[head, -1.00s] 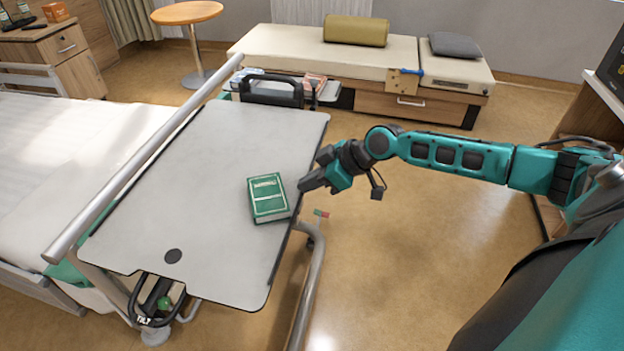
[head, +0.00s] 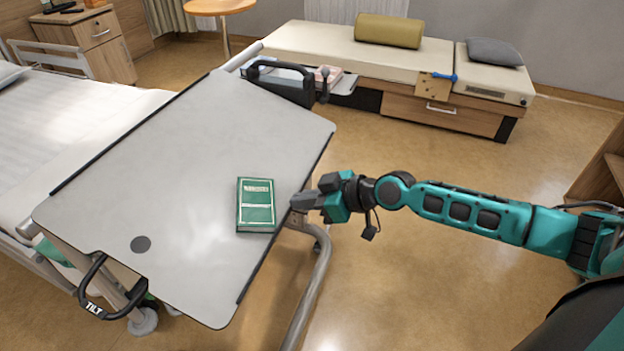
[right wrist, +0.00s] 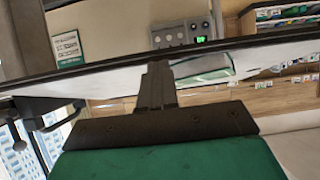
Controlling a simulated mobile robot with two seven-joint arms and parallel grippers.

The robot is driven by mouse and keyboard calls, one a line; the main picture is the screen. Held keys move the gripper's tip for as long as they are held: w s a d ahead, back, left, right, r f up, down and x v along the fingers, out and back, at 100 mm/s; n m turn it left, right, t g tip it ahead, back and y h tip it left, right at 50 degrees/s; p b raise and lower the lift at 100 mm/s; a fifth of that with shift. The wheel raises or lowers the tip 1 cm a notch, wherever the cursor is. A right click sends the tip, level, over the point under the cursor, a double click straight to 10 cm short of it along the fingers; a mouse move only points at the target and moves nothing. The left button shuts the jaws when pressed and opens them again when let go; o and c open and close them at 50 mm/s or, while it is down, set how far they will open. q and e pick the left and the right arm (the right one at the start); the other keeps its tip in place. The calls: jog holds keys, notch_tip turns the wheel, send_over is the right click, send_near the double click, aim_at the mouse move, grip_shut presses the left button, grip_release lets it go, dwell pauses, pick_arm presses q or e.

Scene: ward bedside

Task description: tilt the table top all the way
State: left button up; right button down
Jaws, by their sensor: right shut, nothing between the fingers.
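The grey table top (head: 170,180) lies tilted in the head view, its bed-side edge higher than the edge toward my right arm. A black loop handle marked TILT (head: 97,305) hangs under its near left corner. A green book (head: 256,205) lies on the top near the lower right edge. My right gripper (head: 298,203) is shut and empty at that edge, just right of the book; I cannot tell if it touches. In the right wrist view its fingers (right wrist: 158,68) stand before the top's surface (right wrist: 110,84), seen nearly edge-on. My left gripper is out of view.
The bed (head: 60,120) is close on the left. The table's curved metal leg (head: 312,290) stands below the right edge. A bench (head: 345,50) stands at the back. Floor on the right is clear.

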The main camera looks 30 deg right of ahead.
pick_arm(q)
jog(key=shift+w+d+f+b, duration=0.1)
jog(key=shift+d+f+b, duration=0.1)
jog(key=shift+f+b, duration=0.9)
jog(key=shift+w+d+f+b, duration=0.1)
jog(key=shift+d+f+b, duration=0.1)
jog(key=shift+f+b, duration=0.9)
pick_arm(e)
jog(key=shift+w+a+f, duration=0.15)
jog(key=shift+f, duration=0.7)
jog(key=shift+w+a+f, duration=0.1)
jog(key=shift+f, duration=0.7)
jog(key=shift+w+a+f, duration=0.15)
jog(key=shift+f, duration=0.7)
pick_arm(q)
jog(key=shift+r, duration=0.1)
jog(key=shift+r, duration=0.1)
pick_arm(e)
jog(key=shift+r, duration=0.1)
